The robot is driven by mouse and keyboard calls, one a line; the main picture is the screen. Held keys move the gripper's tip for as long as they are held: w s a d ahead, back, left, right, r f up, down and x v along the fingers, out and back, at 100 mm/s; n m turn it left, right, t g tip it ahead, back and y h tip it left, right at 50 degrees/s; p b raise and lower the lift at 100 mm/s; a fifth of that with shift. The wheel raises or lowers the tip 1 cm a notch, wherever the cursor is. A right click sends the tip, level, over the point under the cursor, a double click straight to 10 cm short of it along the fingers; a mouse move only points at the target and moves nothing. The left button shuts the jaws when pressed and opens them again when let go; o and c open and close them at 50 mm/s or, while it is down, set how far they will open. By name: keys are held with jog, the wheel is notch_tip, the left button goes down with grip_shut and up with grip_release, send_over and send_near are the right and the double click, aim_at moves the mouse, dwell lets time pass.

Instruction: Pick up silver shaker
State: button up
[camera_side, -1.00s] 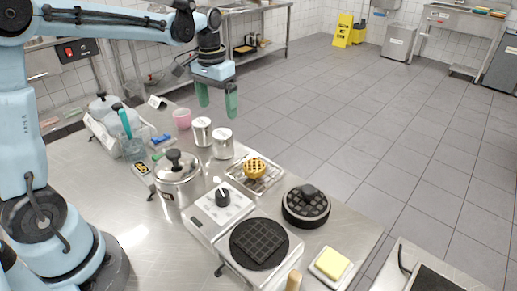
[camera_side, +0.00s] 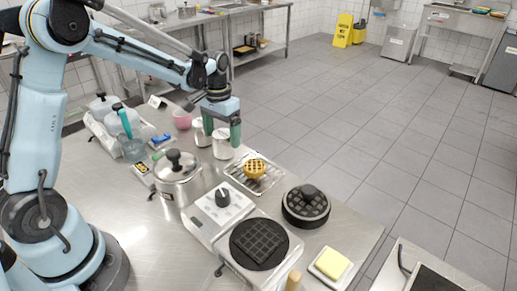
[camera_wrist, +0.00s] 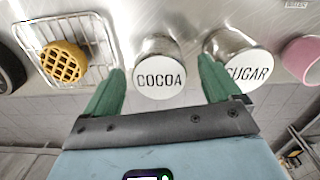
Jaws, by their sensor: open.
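Two silver shakers with white lids stand side by side. The COCOA shaker (camera_wrist: 160,72) is in the middle of the wrist view; in the side view it is the nearer silver shaker (camera_side: 222,149). The SUGAR shaker (camera_wrist: 236,57) is to its right in the wrist view, and in the side view it is the farther one (camera_side: 199,138), partly behind my finger. My gripper (camera_side: 221,138) is open and empty, its green fingers at the shakers. In the wrist view the COCOA shaker shows between the fingers, and the right finger overlaps the SUGAR shaker. Contact cannot be told.
A wire rack (camera_side: 269,183) with a small waffle tart (camera_side: 254,169) is close by the COCOA shaker. A pink cup (camera_side: 182,119) stands beyond the SUGAR shaker. A lidded steel pot (camera_side: 178,185) and a waffle iron (camera_side: 260,244) are nearer the camera.

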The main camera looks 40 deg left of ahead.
aim_at(222, 133)
jog(key=shift+f, duration=1.55)
jog(key=shift+c, duration=0.2)
jog(key=c, duration=1.2)
